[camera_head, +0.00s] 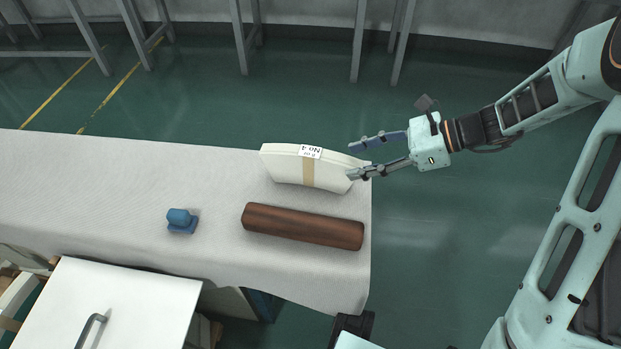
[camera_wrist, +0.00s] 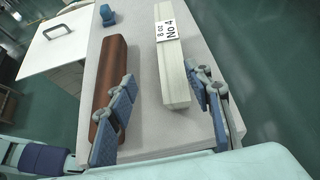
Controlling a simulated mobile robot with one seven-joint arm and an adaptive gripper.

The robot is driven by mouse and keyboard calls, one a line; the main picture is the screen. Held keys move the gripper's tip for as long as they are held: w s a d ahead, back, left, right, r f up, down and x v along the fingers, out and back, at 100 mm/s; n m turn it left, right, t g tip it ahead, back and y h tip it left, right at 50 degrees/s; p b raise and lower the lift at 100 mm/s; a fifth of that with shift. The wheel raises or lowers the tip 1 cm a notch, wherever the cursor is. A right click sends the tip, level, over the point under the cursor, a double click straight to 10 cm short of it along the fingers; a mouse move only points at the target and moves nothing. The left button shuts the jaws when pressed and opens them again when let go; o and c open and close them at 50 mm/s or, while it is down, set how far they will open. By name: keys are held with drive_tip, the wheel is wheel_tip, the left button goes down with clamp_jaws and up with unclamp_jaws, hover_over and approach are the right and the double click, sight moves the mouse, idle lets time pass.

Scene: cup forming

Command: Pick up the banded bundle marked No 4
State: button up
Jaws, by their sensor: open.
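The banded bundle (camera_head: 283,168) is a cream, slightly curved stack with a tan band and a white label reading "No 4". It stands on the cloth-covered table near the right end. It also shows in the wrist view (camera_wrist: 176,85), where the label reads "8 oz No 4". My gripper (camera_head: 350,161) is open at the bundle's right end, with one finger beyond it and the other overlapping its end in the head view. In the wrist view my gripper (camera_wrist: 163,108) has its fingers spread, with the bundle's near end between them, close to the right finger. I cannot tell whether they touch.
A dark brown wooden roller (camera_head: 303,226) lies in front of the bundle; in the wrist view the left finger overlaps it. A blue block-like object (camera_head: 181,220) sits to the left. The table (camera_head: 90,180) is bare at left. A white handled panel (camera_head: 130,300) stands at lower left.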

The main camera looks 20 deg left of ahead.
sight(310, 157)
drive_tip(key=shift+w+a+f+m+y+b, duration=0.1)
drive_tip(key=shift+w+a+m+y+b, duration=0.2)
drive_tip(key=shift+a+y, duration=0.25)
drive_tip(key=shift+w+a+f+m+y+b, duration=0.1)
drive_tip(key=shift+w+a+m+y+b, duration=0.15)
drive_tip(key=shift+a+y, duration=0.25)
drive_tip(key=b+x, duration=0.3)
drive_tip(key=x, duration=0.7)
drive_tip(key=shift+s+a+b, duration=0.1)
drive_tip(key=shift+a+b, duration=0.1)
drive_tip(key=shift+b, duration=0.1)
clamp_jaws()
drive_tip(key=shift+r, duration=0.1)
